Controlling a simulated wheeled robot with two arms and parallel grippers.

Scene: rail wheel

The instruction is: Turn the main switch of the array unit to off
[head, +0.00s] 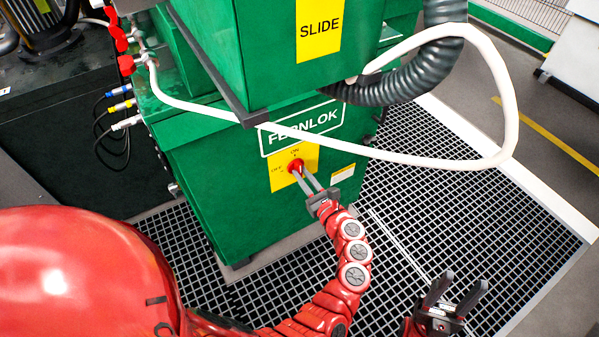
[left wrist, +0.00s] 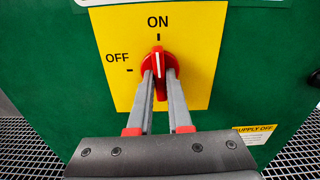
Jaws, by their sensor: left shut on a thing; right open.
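The main switch (left wrist: 158,60) is a red rotary knob on a yellow plate (left wrist: 112,30) marked ON at the top and OFF at the left. Its white mark points up at ON in the left wrist view. In the head view the knob (head: 295,165) sits on the front of the green FERNLOK unit (head: 215,185). My left gripper (left wrist: 160,75) is shut on the knob, one finger on each side; it also shows in the head view (head: 300,174). My right gripper (head: 463,290) is open and empty, low at the right over the grating.
A white hose (head: 400,157) loops across the front of the unit above the switch. A thick grey corrugated hose (head: 425,75) hangs at the upper right. A green box marked SLIDE (head: 270,60) overhangs the switch panel.

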